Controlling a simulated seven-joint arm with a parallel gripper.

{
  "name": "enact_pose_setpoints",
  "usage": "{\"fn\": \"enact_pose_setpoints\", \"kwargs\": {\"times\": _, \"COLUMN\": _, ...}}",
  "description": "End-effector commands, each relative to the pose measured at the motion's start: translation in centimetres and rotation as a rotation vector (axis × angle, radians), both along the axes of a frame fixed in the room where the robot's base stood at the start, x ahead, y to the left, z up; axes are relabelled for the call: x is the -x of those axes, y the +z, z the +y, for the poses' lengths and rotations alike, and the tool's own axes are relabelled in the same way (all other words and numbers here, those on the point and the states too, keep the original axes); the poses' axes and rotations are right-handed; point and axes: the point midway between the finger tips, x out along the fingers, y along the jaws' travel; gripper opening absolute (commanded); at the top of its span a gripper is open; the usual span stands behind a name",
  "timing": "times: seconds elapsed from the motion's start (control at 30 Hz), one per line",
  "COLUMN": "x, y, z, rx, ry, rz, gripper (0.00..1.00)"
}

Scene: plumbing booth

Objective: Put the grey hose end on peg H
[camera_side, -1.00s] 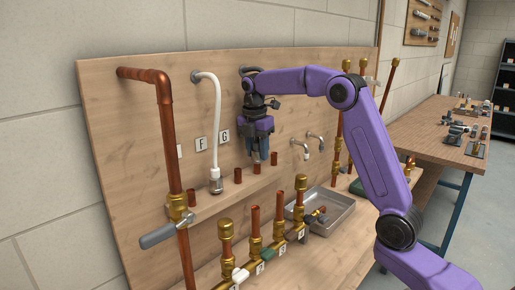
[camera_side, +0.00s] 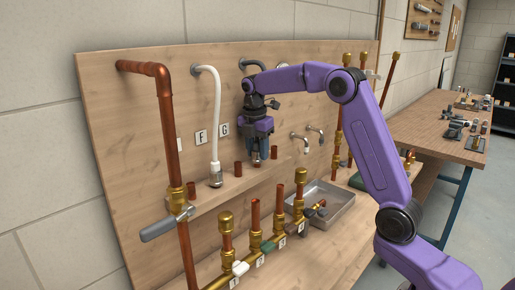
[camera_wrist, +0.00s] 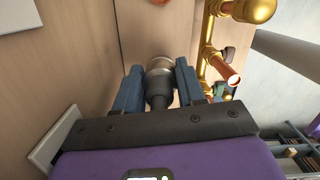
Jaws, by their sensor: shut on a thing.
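My gripper (camera_side: 257,155) is shut on the grey hose end (camera_wrist: 158,84), a dark sleeve with a metal collar between the two blue fingers in the wrist view. The grey hose (camera_side: 252,64) arches from the board behind my wrist. In the side view, the hose end is low over the shelf, just right of a copper peg (camera_side: 238,169) below label G (camera_side: 224,129). Label H is hidden behind my gripper, and peg H cannot be made out. Whether the hose end touches or surrounds a peg cannot be told.
A white hose (camera_side: 215,115) hangs left, its end at the shelf (camera_side: 222,188). Another copper peg (camera_side: 273,152) stands close right of my gripper. Brass-fitted pipes (camera_side: 254,218) and a metal tray (camera_side: 330,208) are in front. A tall copper pipe (camera_side: 169,140) stands left.

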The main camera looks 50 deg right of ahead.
Motion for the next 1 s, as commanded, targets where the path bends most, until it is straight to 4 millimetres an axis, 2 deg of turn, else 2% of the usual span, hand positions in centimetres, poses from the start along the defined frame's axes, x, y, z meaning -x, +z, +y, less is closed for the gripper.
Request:
{"fn": "enact_pose_setpoints", "kwargs": {"times": 0.7, "x": 0.0, "y": -1.1, "z": 0.0, "rx": 0.0, "ry": 0.0, "rz": 0.003, "gripper": 0.08}}
{"fn": "enact_pose_setpoints", "kwargs": {"times": 0.73, "x": 0.0, "y": -1.1, "z": 0.0, "rx": 0.0, "ry": 0.0, "rz": 0.003, "gripper": 0.46}}
{"fn": "enact_pose_setpoints", "kwargs": {"times": 0.8, "x": 0.0, "y": -1.1, "z": 0.0, "rx": 0.0, "ry": 0.0, "rz": 0.003, "gripper": 0.68}}
{"fn": "enact_pose_setpoints", "kwargs": {"times": 1.0, "x": 0.0, "y": -1.1, "z": 0.0, "rx": -0.001, "ry": 0.0, "rz": 0.002, "gripper": 0.69}}
